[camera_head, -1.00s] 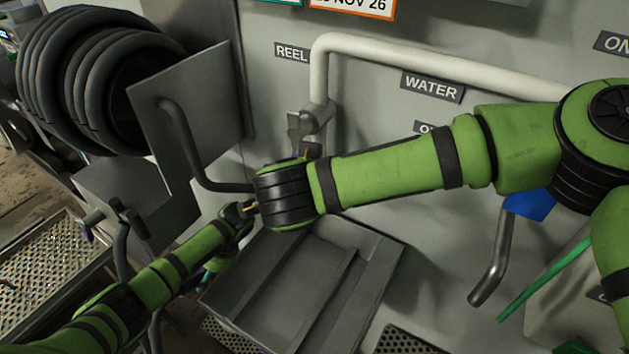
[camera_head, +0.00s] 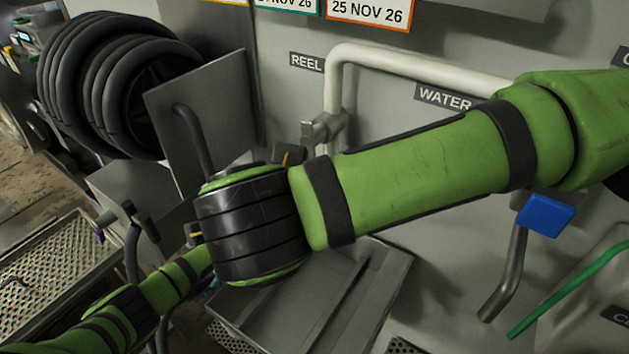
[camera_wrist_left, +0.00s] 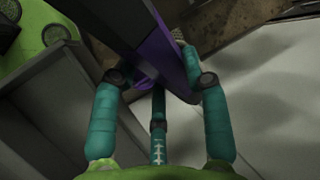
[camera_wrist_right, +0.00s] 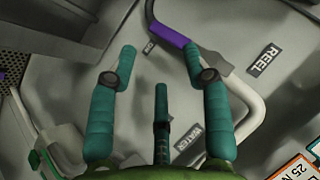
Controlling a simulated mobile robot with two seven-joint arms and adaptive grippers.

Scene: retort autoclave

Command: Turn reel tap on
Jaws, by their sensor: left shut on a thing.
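The reel tap (camera_head: 322,130) is a grey fitting at the low end of the white pipe, under the REEL label (camera_head: 307,63). In the right wrist view the tap (camera_wrist_right: 212,62) lies above right of the fingers, beside a purple sleeve (camera_wrist_right: 166,34). My right gripper (camera_wrist_right: 160,62) is open and empty, apart from the tap. In the head view its fingers are hidden behind my right wrist. My left gripper (camera_head: 197,233), low left of the tap, is mostly hidden there. The left wrist view shows it (camera_wrist_left: 155,62) shut on a dark thing with purple faces (camera_wrist_left: 176,55).
A hose reel (camera_head: 115,80) and a grey plate (camera_head: 205,110) stand left of the tap. A grey tray (camera_head: 375,280) lies below my right forearm. A blue handle (camera_head: 545,215) on a pipe is at the right. A perforated bench (camera_head: 60,255) is at lower left.

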